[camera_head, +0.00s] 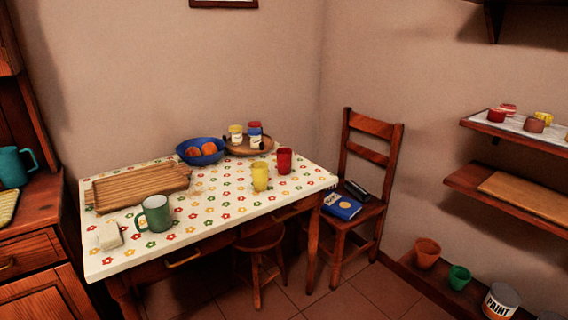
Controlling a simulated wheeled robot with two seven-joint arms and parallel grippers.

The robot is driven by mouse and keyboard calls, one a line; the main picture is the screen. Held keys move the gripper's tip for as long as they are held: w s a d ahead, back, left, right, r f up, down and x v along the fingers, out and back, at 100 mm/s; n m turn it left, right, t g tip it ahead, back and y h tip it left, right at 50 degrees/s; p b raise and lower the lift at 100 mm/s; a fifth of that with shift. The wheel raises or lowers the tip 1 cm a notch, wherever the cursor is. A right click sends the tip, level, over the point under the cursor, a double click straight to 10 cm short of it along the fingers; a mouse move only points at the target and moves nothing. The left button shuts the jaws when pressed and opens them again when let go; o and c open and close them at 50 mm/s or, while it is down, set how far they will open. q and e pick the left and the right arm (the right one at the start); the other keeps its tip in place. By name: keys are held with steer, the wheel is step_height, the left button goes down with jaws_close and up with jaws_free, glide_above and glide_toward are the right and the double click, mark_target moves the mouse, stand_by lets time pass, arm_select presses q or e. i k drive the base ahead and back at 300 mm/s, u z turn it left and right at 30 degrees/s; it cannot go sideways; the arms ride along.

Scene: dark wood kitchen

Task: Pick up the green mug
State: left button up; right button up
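The green mug (157,213) stands upright on the table with the flowered cloth (215,227), near its front left. Its handle points left. No gripper and no arm shows in the head view, so nothing is seen touching the mug.
A pale block (109,236) lies left of the mug, and a wooden board (140,187) lies behind it. A yellow cup (260,177), a red cup (284,161) and a blue bowl (189,152) stand farther back. A stool (258,259) and a chair (361,205) flank the table's right half.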

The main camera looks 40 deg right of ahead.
mark_target(153, 217)
steer(key=u, duration=1.6)
steer(key=i, duration=2.35)
steer(key=z, duration=1.95)
